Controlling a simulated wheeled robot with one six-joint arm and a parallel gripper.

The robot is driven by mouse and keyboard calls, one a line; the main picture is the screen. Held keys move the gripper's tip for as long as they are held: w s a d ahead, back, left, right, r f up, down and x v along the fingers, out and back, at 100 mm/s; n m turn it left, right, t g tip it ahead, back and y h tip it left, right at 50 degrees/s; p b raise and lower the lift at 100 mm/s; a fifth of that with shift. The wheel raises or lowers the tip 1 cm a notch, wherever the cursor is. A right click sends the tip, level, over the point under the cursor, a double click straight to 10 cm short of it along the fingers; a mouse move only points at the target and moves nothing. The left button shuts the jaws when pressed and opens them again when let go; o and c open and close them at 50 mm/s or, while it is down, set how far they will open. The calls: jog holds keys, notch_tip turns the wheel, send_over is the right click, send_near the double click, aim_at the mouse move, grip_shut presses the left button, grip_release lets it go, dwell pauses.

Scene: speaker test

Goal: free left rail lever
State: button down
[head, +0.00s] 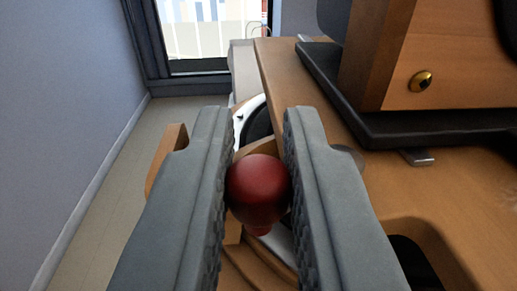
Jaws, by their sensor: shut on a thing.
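A round red knob (258,189), which looks like the lever's end, is in the middle of the head view. A short red neck shows just below it. My gripper (258,150) is shut on this knob, with one grey ridged finger on its left and one on its right. The rest of the lever is hidden or cannot be made out behind the knob and fingers.
A wooden bench (460,195) fills the right side. On it stands a wooden box (450,65) with a brass button, on a black base (335,85). A white ring-shaped part is partly hidden behind the fingers. Floor (125,150) is clear at left, beside a wall and window.

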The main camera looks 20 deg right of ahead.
jog(key=shift+w+r+m+h, duration=0.15)
jog(key=shift+m+h, duration=0.15)
jog(key=shift+h, duration=0.2)
jog(key=shift+w+m+g+h, duration=0.25)
jog(key=shift+m+g+h, duration=0.65)
jog(key=shift+h, duration=0.3)
jog(key=c, duration=1.4)
grip_release()
jog(key=shift+a, duration=0.1)
jog(key=shift+c, duration=0.2)
jog(key=v, duration=1.7)
jog(key=shift+f, duration=0.2)
jog(key=shift+s+a, duration=0.1)
jog(key=shift+s, duration=0.05)
